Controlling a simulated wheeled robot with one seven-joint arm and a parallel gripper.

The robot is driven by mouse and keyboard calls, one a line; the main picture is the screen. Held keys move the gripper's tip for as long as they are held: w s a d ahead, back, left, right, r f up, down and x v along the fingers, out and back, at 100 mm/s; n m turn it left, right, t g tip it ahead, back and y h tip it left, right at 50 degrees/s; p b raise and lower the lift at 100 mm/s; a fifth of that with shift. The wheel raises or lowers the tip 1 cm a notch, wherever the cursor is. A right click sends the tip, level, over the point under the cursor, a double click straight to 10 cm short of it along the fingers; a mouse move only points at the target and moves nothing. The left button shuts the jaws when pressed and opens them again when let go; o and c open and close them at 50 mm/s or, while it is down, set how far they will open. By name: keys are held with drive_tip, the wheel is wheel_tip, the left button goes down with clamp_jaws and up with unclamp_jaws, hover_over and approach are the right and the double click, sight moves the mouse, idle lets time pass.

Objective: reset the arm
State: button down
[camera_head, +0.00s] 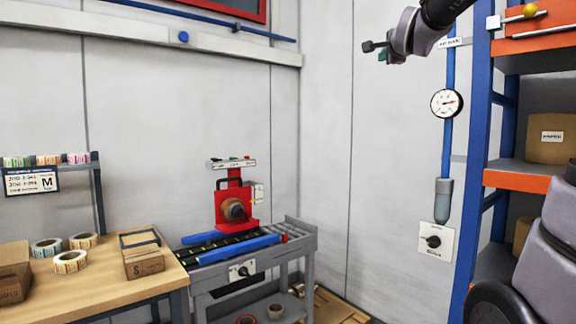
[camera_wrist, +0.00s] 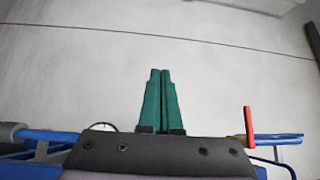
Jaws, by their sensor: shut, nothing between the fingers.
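My gripper (camera_head: 376,51) is high at the top right of the head view, in front of the grey wall and well above the rewinder. In the wrist view its two green fingers (camera_wrist: 161,100) lie side by side, shut, with nothing between them. The red label rewinder (camera_head: 234,205) stands on a grey cart (camera_head: 250,262) low in the middle of the head view, far from my gripper.
A blue and orange shelf rack (camera_head: 481,130) with cardboard boxes (camera_head: 552,138) stands at right. A pressure gauge (camera_head: 446,103) on a blue pipe is below and right of my gripper. A wooden table (camera_head: 90,285) holds label rolls (camera_head: 70,262) and boxes at left.

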drive_tip(key=s+a+f+n+g+y, duration=0.1)
drive_tip(key=s+f+n+g, duration=0.4)
drive_tip(key=s+f, duration=0.9)
drive_tip(key=s+a+f+n+g+y, duration=0.1)
drive_tip(key=s+f+n+g, duration=0.5)
drive_tip(key=s+f, duration=0.8)
drive_tip(key=f+n, duration=0.1)
drive_tip(key=n, duration=0.2)
drive_tip(key=shift+s+a+f+g+y, duration=0.25)
drive_tip(key=shift+a+f+g+y, duration=0.05)
drive_tip(key=shift+f, duration=0.1)
